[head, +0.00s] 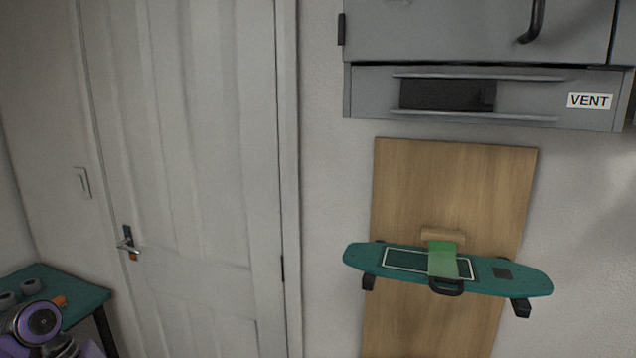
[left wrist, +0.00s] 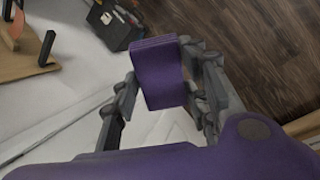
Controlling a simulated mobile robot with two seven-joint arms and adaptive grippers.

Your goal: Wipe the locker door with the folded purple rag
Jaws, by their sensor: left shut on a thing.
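The folded purple rag (left wrist: 158,73) shows in the left wrist view as a thick block. My left gripper (left wrist: 168,88) has its fingers on either side of the rag and is shut on it. The rag is clear of any surface that I can make out. In the head view, a grey metal locker (head: 470,35) hangs at the top right, and its door (head: 440,25) has a dark handle (head: 533,22). The upper part of the door is cut off by the frame. Neither gripper shows in the head view. My right gripper is in neither view.
Below the door is a vent panel (head: 530,95) labelled VENT. Under it, a teal skateboard deck (head: 520,283) sits before a wooden wall board (head: 400,190). A white room door (head: 200,150) stands left, with a teal table (head: 85,295) at the lower left.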

